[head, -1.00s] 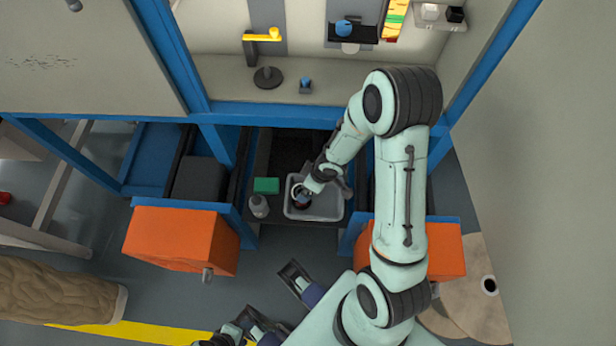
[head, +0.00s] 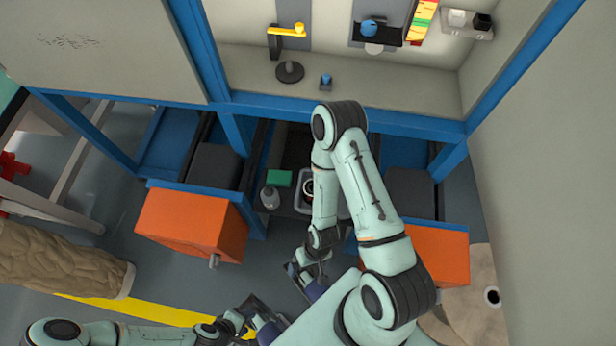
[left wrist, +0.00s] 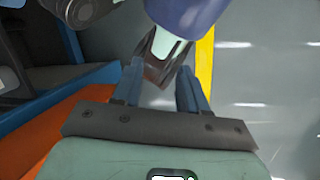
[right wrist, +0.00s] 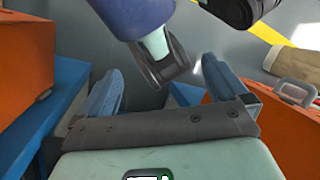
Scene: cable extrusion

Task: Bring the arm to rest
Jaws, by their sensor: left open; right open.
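My right arm is folded down from its raised elbow. My right gripper (head: 316,268) hangs low in the middle of the head view, over the floor in front of the workbench. Its fingers stand apart and empty in the right wrist view (right wrist: 162,78). My left gripper (head: 248,318) is low at the bottom of the head view, left of the right one. Its fingers stand apart with nothing held in the left wrist view (left wrist: 161,82). My right forearm hides much of the grey bin (head: 300,205).
A dark round item (head: 308,188) shows in the bin. A green block (head: 279,178) and a pale bottle (head: 270,197) stand beside it. Orange boxes (head: 190,222) (head: 436,256) flank this spot. A yellow floor stripe (head: 165,313) runs at lower left.

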